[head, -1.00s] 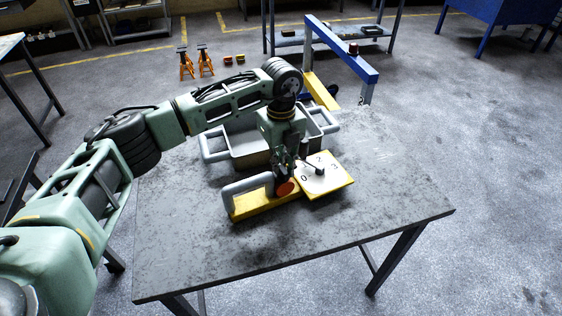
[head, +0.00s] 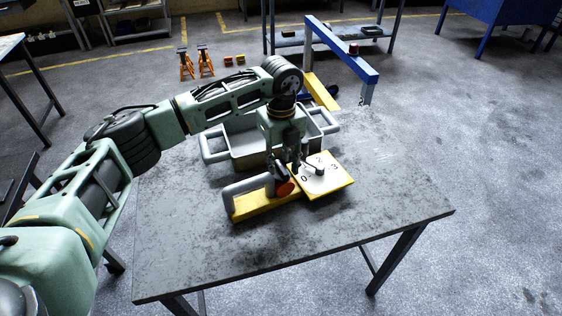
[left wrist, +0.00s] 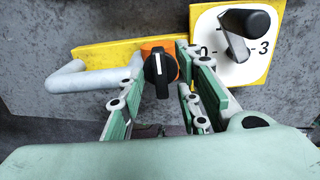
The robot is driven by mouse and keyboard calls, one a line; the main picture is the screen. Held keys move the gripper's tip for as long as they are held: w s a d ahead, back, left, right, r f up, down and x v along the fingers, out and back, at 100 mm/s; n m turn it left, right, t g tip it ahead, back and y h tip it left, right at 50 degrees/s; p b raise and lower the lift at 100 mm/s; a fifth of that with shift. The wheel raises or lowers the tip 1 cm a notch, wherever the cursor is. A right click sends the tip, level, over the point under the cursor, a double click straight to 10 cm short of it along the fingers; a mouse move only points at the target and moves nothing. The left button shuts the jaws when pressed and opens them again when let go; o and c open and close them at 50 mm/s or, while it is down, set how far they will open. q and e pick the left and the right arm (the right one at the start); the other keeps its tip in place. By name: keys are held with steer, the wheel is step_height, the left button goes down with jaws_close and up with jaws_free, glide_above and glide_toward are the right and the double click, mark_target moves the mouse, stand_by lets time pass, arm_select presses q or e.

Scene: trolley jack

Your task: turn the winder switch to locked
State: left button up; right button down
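The winder switch is a black rotary knob with a white line, on an orange round base; it shows in the left wrist view (left wrist: 159,72) and in the head view (head: 284,187). Its white line runs nearly straight up and down in the wrist view. It sits at the end of a yellow block (head: 262,203) with a grey handle. My left gripper (left wrist: 160,58) points down at the switch, one finger on each side of the knob. The fingers are spread, with gaps to the knob visible. In the head view the gripper (head: 285,166) partly hides the switch. My right gripper is not in view.
A dial plate (head: 330,185) with numbers and a black lever adjoins the switch, close to my right-hand finger. A grey tray (head: 243,158) stands behind on the table (head: 370,215). The table's front and right are clear. A blue and yellow crane (head: 345,55) stands beyond.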

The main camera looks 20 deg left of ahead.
mark_target(281, 166)
arm_select(q)
step_height(281, 166, up, 12)
steer(key=shift+f, duration=0.2)
steer(key=shift+f, duration=0.1)
stand_by(0.4)
